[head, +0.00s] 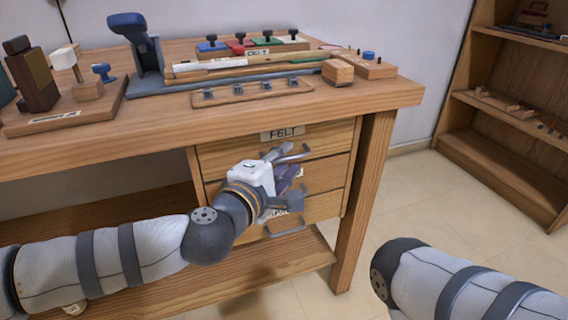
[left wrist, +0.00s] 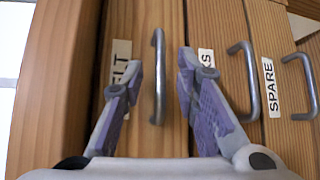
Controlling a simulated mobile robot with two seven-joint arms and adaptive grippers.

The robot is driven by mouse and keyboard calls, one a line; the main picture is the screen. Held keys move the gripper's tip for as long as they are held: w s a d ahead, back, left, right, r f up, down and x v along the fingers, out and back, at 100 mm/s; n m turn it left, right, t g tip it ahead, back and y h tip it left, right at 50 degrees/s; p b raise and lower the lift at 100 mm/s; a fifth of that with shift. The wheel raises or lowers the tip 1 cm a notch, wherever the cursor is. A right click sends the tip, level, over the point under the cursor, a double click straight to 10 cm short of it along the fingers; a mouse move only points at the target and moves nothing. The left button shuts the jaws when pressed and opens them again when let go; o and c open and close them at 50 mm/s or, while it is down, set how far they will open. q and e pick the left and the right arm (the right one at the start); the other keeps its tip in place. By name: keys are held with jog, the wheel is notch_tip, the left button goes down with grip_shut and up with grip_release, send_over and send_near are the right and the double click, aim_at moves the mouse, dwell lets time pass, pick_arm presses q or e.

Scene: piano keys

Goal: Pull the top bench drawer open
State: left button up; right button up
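The top bench drawer (head: 335,136) is a wooden front labelled FELT, flush with the bench, with a curved grey bar handle (head: 293,153). My left gripper (head: 287,172) is in front of the drawers, its fingers apart. In the left wrist view, the FELT handle (left wrist: 158,80) stands between the two open fingertips (left wrist: 160,66), with a gap visible on each side. The fingers partly cover the FELT label (left wrist: 120,62) there. My right arm shows at the lower right of the head view; its gripper is out of frame.
Two lower drawers with bar handles sit beneath; the left wrist view shows the SPARE drawer handle (left wrist: 301,84). The benchtop (head: 395,92) holds tools and blocks. A bench leg (head: 362,200) stands right of the drawers. A shelf unit (head: 500,150) stands at right, with clear floor between.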

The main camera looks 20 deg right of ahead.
pick_arm(q)
jog(key=shift+c, duration=0.3)
grip_shut()
jog(key=shift+d, duration=0.1)
jog(key=s+p, duration=0.7)
jog(key=s, duration=1.2)
jog(key=shift+s+d, duration=0.3)
jog(key=shift+s, duration=0.05)
pick_arm(e)
notch_tip(320, 180, up, 6)
jog(key=w, duration=0.2)
jog(key=shift+t, duration=0.4)
jog(key=shift+w, duration=0.1)
pick_arm(q)
jog(key=shift+o, duration=0.3)
grip_release()
